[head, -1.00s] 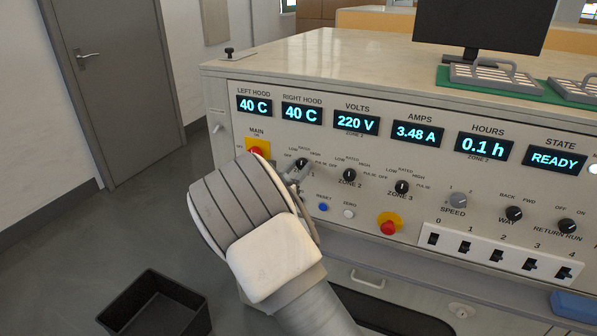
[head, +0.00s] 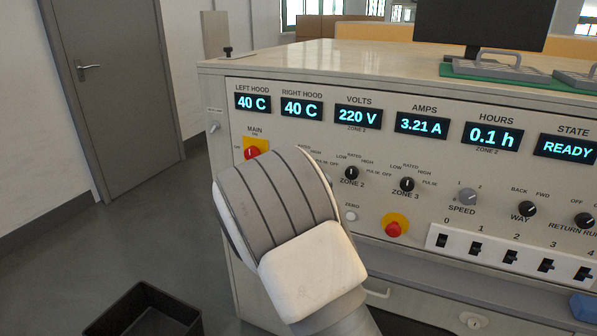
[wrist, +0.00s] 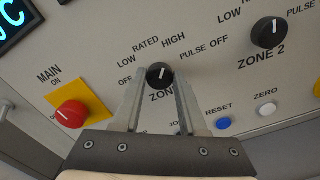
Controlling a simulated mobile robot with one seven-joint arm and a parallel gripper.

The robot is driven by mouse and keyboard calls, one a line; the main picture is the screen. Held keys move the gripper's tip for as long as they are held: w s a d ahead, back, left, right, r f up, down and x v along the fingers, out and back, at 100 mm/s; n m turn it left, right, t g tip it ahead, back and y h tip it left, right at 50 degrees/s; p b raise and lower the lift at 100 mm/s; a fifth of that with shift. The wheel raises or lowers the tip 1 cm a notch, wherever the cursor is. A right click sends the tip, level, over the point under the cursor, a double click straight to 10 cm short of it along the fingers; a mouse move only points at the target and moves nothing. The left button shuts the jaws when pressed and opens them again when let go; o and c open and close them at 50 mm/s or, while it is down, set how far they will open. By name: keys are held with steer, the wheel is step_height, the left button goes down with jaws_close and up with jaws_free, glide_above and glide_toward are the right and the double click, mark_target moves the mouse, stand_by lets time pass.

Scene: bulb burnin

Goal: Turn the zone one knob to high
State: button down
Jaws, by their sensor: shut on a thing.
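The zone one knob (wrist: 160,75) is black and round with a white pointer line. In the wrist view it sits between the fingertips of my gripper (wrist: 160,80), which is shut on it. The pointer line tips up and slightly right, towards the HIGH label (wrist: 173,40); the exact setting is hard to tell. The RATED label (wrist: 146,43) is just left of it, and part of the zone label below is covered by a finger. In the head view my own wrist hides the knob and fingers.
The zone two knob (wrist: 269,32) is to the right. The red main switch (wrist: 71,114) on a yellow plate is to the left. Blue reset (wrist: 223,124) and white zero (wrist: 265,109) buttons are below right. A dark bin (head: 147,312) stands on the floor.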

stand_by(0.3)
steer(key=shift+c, duration=2.2)
jaws_free()
steer(key=p+v, duration=0.3)
steer(key=v, duration=1.4)
steer(key=shift+s, duration=0.25)
steer(key=shift+a, duration=0.1)
